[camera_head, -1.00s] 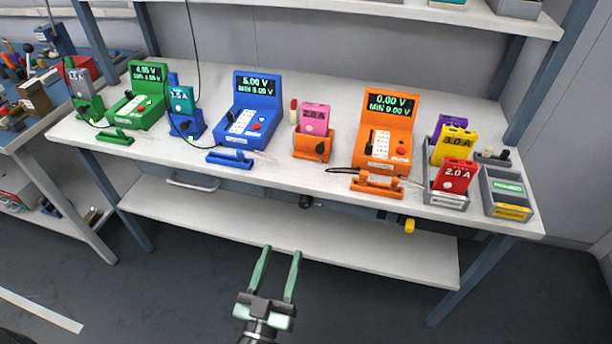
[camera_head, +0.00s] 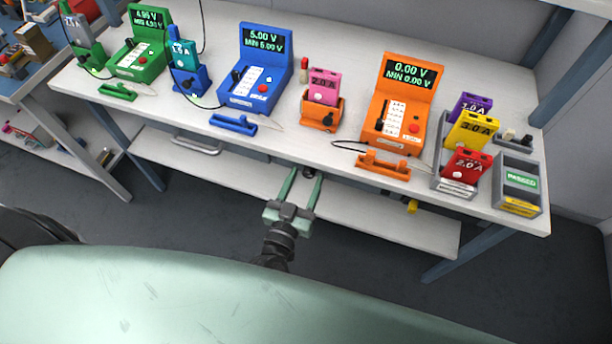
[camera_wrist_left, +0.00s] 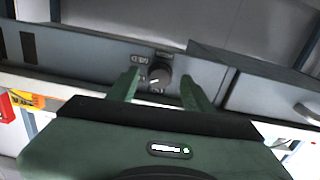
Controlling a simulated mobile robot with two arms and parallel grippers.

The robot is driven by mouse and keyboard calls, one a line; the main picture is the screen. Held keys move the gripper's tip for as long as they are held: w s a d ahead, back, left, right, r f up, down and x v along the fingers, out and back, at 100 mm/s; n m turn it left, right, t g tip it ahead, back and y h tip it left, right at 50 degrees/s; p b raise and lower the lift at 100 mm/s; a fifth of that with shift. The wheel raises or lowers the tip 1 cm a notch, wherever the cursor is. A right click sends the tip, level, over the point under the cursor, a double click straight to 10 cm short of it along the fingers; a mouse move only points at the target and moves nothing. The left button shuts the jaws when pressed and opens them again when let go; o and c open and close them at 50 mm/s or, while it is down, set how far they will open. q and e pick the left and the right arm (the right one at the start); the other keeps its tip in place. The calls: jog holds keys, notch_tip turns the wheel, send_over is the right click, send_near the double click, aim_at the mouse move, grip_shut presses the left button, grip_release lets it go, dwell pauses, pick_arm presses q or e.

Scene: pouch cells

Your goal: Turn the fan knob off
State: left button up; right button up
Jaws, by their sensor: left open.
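The fan knob (camera_wrist_left: 159,73) is a dark round knob with a light pointer mark, on a grey panel with small dark labels that are too small to read. In the head view the knob (camera_head: 309,173) shows as a dark spot below the bench's front edge, partly hidden by the gripper. My left gripper (camera_head: 304,174) is open and empty, its green fingers pointing at the panel. In the left wrist view the knob appears between the two fingertips (camera_wrist_left: 158,82); I cannot tell whether they touch it. My right gripper is not in view.
The white bench (camera_head: 330,62) carries green, blue and orange (camera_head: 402,105) test stations with pouch cells. A grey tray (camera_head: 455,188) of cells stands at right. A drawer handle (camera_head: 197,146) sticks out left of the gripper. A lower shelf (camera_head: 370,212) runs beneath.

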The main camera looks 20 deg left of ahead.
pick_arm(q)
jog(key=shift+w, duration=0.3)
grip_shut()
jog(key=shift+n, duration=0.3)
jog(key=n, duration=0.2)
jog(key=shift+n, duration=0.3)
jog(key=n, duration=0.2)
jog(key=shift+n, duration=0.4)
jog(key=n, duration=0.5)
jog(key=shift+n+b, duration=0.35)
jog(key=shift+n, duration=0.05)
